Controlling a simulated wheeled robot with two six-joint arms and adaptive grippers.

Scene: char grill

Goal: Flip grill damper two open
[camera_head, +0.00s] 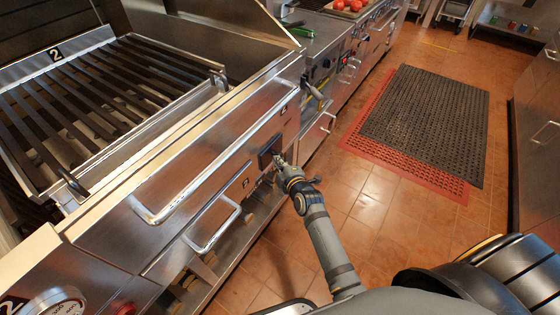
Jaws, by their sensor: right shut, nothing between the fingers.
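The steel grill (150,170) fills the left, with a plate marked "2" (57,54) at the back of its dark grates. A black rectangular part (269,151) sits on the grill's front panel, right of a small label (246,183); it may be the damper, but whether it is open or closed I cannot tell. My right gripper (278,160) is shut and empty, at the lower right edge of the black part; whether they touch is unclear. My left gripper is not in view.
A long bar handle (225,150) and a lower handle (216,226) stick out from the grill front. A red tray (350,8) stands on the far counter. Black (430,120) and red (352,140) mats lie on the tiled floor, which is otherwise mostly clear.

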